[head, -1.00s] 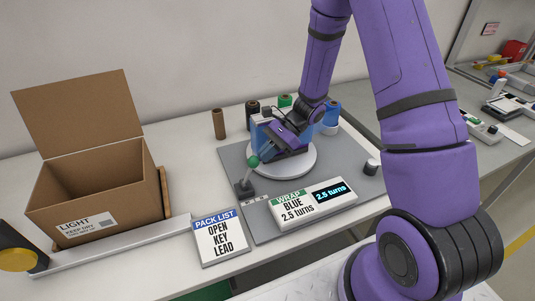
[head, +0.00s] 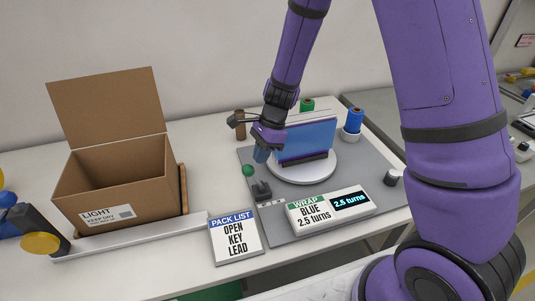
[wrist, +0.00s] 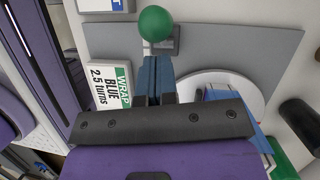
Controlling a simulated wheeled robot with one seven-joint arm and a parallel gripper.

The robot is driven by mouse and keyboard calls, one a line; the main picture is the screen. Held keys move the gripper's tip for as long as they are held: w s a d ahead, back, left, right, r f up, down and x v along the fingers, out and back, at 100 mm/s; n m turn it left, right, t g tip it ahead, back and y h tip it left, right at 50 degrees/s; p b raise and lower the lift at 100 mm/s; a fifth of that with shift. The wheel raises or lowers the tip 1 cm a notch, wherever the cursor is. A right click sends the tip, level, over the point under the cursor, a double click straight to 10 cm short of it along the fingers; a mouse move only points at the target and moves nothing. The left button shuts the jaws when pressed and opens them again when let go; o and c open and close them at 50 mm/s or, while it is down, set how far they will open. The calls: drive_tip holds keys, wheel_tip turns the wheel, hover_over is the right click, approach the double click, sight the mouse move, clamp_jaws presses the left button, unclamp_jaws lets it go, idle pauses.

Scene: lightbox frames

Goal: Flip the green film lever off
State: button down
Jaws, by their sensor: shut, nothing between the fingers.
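The film lever has a green ball knob (head: 248,169) on a dark base (head: 262,190) at the left edge of the grey mat. Its knob leans left of the base. My gripper (head: 261,154) is shut and empty, pointing down just above and right of the knob. In the wrist view the blue fingertips (wrist: 158,62) are together, and the green knob (wrist: 155,23) lies just beyond them. I cannot tell whether they touch it. The lever's stem is mostly hidden.
A blue-wrapped upright item (head: 308,140) stands on the white turntable (head: 318,177), close right of my gripper. The wrap sign (head: 300,216) reads BLUE 2.5 turns, and its display (head: 352,200) shows 2.5 turns. An open carton (head: 115,180) and pack list (head: 236,238) stand left.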

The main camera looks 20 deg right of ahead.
drive_tip(key=shift+a+f, duration=0.1)
drive_tip(key=shift+a, duration=1.05)
